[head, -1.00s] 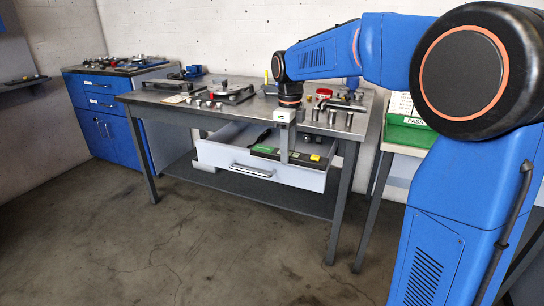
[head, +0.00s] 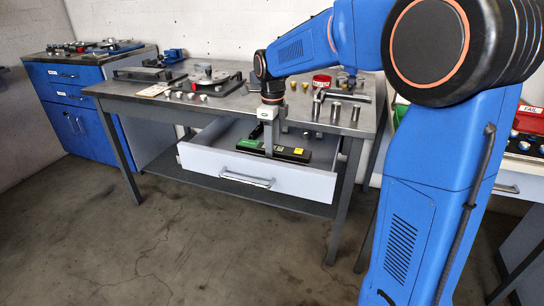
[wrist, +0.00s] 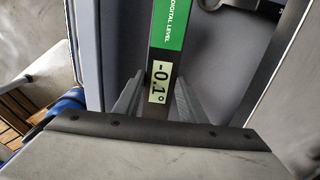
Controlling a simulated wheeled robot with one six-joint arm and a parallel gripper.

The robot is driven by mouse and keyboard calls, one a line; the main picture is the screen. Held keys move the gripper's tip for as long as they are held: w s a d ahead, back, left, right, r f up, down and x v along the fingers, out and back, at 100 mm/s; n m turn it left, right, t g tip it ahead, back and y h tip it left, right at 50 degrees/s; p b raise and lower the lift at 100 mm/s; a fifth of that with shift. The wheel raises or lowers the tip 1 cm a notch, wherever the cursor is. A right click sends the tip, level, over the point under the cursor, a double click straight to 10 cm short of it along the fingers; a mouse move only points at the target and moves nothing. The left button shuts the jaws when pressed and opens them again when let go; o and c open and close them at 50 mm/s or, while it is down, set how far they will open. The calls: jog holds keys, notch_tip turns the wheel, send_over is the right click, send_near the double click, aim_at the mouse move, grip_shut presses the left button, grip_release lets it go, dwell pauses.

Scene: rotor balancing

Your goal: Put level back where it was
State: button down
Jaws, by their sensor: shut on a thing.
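The digital level (head: 292,154) is a long dark bar with a green section and a yellow patch. It lies in or just above the open drawer (head: 250,185); I cannot tell whether it touches the drawer floor. My gripper (head: 268,150) reaches down into the drawer and is shut on the level. In the wrist view the level's green face (wrist: 168,25) and its display, reading -0.1°, run between my two fingers (wrist: 156,100). The level's lower end is hidden behind my gripper body in that view.
A blue cabinet (head: 75,105) stands at left. The floor in front is clear.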

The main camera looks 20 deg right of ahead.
jog(key=shift+f, duration=2.25)
jog(key=shift+f, duration=0.1)
jog(key=c, duration=1.1)
grip_release()
